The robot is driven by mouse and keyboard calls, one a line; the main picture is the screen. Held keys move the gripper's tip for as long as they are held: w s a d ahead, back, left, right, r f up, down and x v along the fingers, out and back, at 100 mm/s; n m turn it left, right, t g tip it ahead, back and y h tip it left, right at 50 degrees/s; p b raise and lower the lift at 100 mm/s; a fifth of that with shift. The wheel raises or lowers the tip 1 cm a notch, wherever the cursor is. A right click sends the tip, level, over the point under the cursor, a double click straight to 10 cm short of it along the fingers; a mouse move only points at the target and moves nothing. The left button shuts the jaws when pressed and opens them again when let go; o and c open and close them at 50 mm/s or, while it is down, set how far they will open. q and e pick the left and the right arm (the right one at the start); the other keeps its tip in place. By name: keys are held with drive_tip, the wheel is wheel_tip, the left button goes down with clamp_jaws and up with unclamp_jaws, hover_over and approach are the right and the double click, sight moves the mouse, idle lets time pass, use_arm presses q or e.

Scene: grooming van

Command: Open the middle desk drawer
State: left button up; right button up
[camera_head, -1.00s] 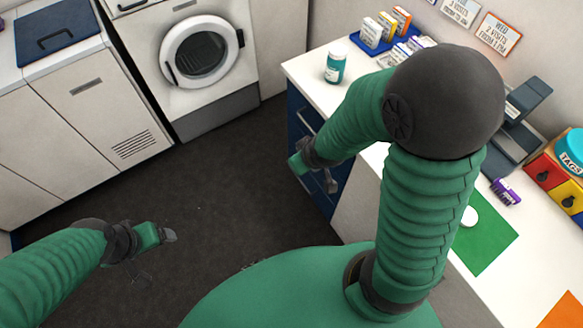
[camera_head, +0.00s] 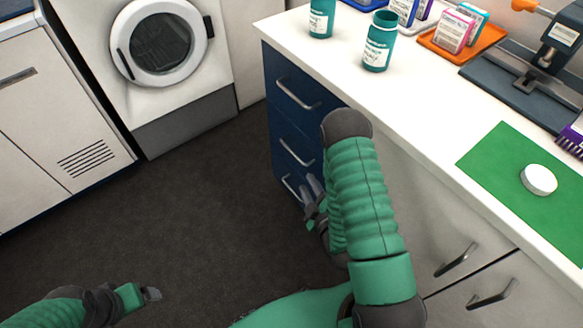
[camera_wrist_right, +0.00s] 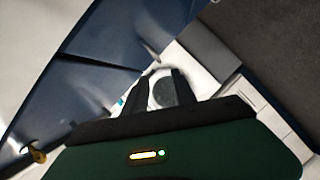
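The navy drawer unit stands under the white counter, with three bar handles on its front. The middle drawer (camera_head: 285,141) is shut; its silver handle (camera_head: 296,153) shows clear of my right arm. My right gripper (camera_head: 313,188) is just right of and below that handle in the head view, near the lowest handle (camera_head: 291,188), and holds nothing. In the right wrist view, its two dark fingers (camera_wrist_right: 156,92) stand apart, with the navy front (camera_wrist_right: 75,85) along the left. My left gripper (camera_head: 151,294) is low at the left over the floor; its fingers are too small to read.
The counter (camera_head: 420,110) carries teal bottles (camera_head: 379,42), an orange tray (camera_head: 458,45) and a green mat (camera_head: 520,190) with a white round lid (camera_head: 539,179). A white washer (camera_head: 155,50) stands behind. The dark floor (camera_head: 190,210) between is clear.

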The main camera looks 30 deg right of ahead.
drive_tip(key=b, duration=1.3)
approach(291, 151)
wheel_tip(291, 151, down, 2)
drive_tip(key=w, duration=0.2)
drive_tip(key=x, duration=0.5)
drive_tip(key=b+x, duration=0.1)
drive_tip(key=x, duration=0.2)
drive_tip(key=shift+d+r, duration=0.35)
drive_tip(key=shift+r, duration=0.1)
drive_tip(key=shift+s, duration=0.1)
clamp_jaws()
drive_tip(key=shift+a+f, duration=0.1)
